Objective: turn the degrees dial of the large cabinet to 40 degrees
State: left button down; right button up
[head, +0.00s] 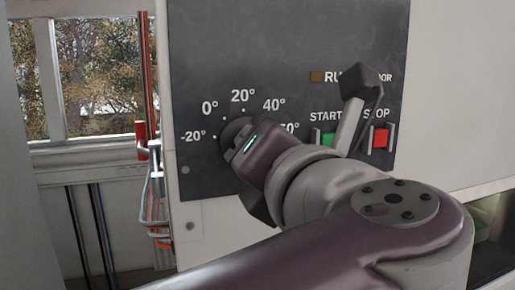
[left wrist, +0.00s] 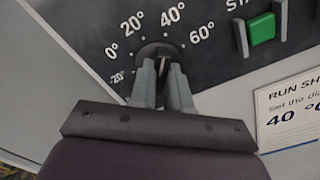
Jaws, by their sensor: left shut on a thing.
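The degrees dial (head: 233,128) is a dark round knob on the dark panel (head: 285,50) of the large cabinet. Labels from -20° to 60° run around it, with 40° (head: 273,104) at its upper right. In the left wrist view the dial (left wrist: 152,48) shows just beyond the fingers. My left gripper (left wrist: 162,80) is shut on the dial, with its two grey fingers on either side of the knob. The fingers cover much of the dial, and I cannot read where its pointer stands. My right gripper is in neither view.
A green START button (head: 327,138) and a red STOP button (head: 380,137) sit right of the dial. A brown RUN lamp (head: 317,77) is above them. A white notice (left wrist: 290,115) reads 40 °C.

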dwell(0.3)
pick_arm(q)
jog(key=c, duration=1.1)
grip_release()
jog(key=b+v, duration=0.1)
jog(key=v, duration=1.1)
jog(key=shift+s+d, duration=0.1)
jog(key=shift+s, duration=0.2)
